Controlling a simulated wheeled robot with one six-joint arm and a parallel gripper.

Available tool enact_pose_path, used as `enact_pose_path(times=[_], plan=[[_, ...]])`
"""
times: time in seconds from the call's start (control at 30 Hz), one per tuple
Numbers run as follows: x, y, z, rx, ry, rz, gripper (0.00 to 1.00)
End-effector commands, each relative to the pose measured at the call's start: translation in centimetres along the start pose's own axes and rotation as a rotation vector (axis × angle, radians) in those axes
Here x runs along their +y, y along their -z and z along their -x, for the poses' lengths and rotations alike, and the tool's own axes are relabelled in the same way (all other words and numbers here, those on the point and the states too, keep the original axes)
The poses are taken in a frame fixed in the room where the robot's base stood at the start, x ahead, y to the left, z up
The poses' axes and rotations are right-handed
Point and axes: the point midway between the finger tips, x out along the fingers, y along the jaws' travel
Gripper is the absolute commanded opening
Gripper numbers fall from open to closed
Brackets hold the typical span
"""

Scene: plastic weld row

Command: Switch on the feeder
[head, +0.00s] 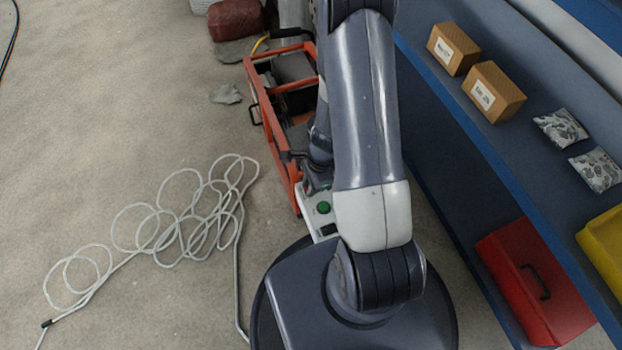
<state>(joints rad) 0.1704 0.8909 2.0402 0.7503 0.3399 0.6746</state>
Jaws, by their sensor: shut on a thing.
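A pale panel with a green round button (323,207) shows just left of my arm, at the near end of an orange-framed unit (284,160). I cannot tell for sure whether this panel belongs to the feeder. No on or off state can be read from it. My arm crosses the middle of the head view and covers the panel's right side. A dark wrist-like part of it shows just above the panel. My gripper's fingertips cannot be made out, and whatever they hold is hidden behind the arm.
A pale cable (180,225) lies in loose loops on the floor at left. A blue shelf rack at right holds two cardboard boxes (480,78) and two patterned packets (578,148). A red toolbox (535,285) sits lower. The floor at far left is mostly clear.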

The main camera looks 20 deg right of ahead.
Motion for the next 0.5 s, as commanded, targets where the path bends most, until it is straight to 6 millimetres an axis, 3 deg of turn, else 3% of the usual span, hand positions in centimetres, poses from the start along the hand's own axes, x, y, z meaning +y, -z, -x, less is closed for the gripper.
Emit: enact_pose_path(times=[0.5], plan=[[0.11, -0.28, -0.18, 0.101, 0.001, 0.000, 0.00]])
